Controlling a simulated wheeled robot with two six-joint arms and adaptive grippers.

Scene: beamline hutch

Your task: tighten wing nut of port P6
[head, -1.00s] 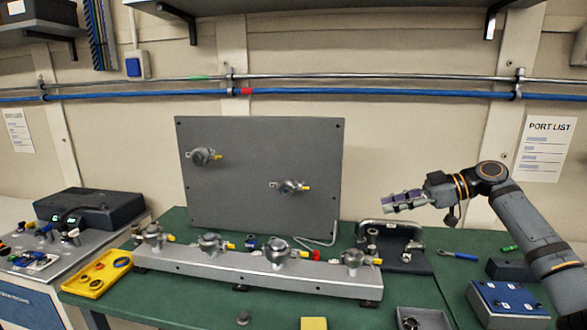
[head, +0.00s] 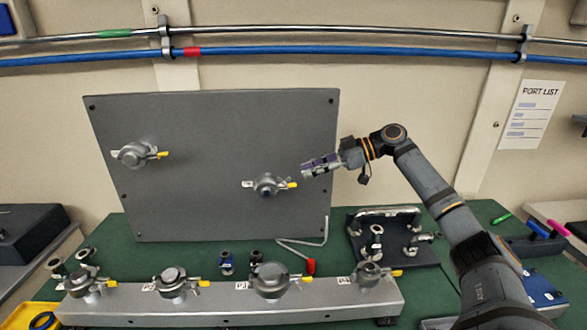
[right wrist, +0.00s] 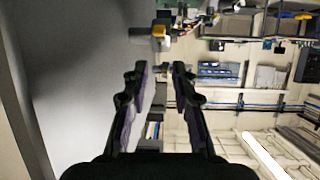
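Two metal ports with clamps sit on the upright grey panel (head: 205,220). The lower right port (head: 266,186) has a yellow wing nut (head: 291,185) on its right side. Its small label (head: 247,184) is too blurred to read surely as P6. The upper left port (head: 133,155) also has a yellow wing nut (head: 162,154). My right gripper (head: 308,166) is just right of and above the lower right wing nut, apart from it. In the right wrist view its fingers (right wrist: 159,68) are open and empty, with a yellow-tipped clamp (right wrist: 158,32) beyond them. My left gripper is not in view.
A grey rail (head: 225,309) with several clamped ports runs along the front of the green table (head: 330,262). A bent metal rod with a red end (head: 310,266) lies below the panel. A dark stand with a metal handle (head: 395,243) is at right.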

